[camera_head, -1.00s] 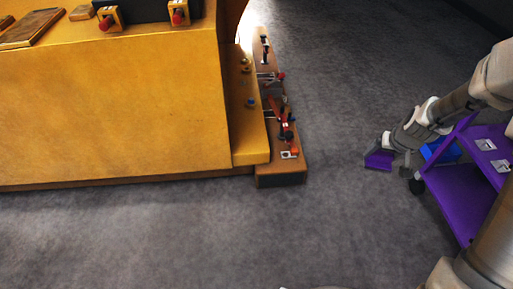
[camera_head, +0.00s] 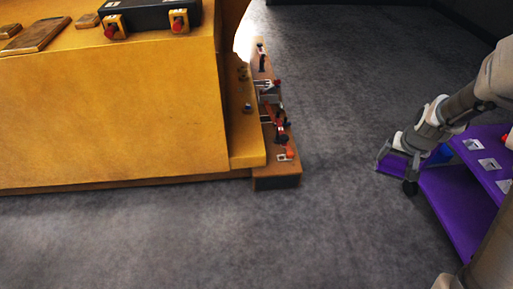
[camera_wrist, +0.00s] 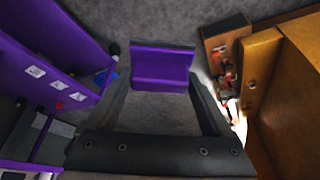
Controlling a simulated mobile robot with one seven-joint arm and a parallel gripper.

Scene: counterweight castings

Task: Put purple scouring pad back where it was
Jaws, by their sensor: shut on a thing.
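The purple scouring pad (camera_wrist: 161,68) is held between the fingertips of my gripper (camera_wrist: 160,84), at the top middle of the wrist view. In the head view the pad (camera_head: 388,164) hangs from my gripper (camera_head: 398,155) at the right, over grey floor. It appears just left of a purple shelved cart (camera_head: 455,212). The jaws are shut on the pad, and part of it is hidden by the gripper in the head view. I cannot tell whether the pad touches the cart.
A blue item (camera_head: 440,154) is at the cart, partly hidden by my arm. A large yellow block (camera_head: 110,110) fills the left, with a black case (camera_head: 150,15) on top. A narrow brown bench (camera_head: 280,182) with several tools stands beside it. Carpet between bench and cart is clear.

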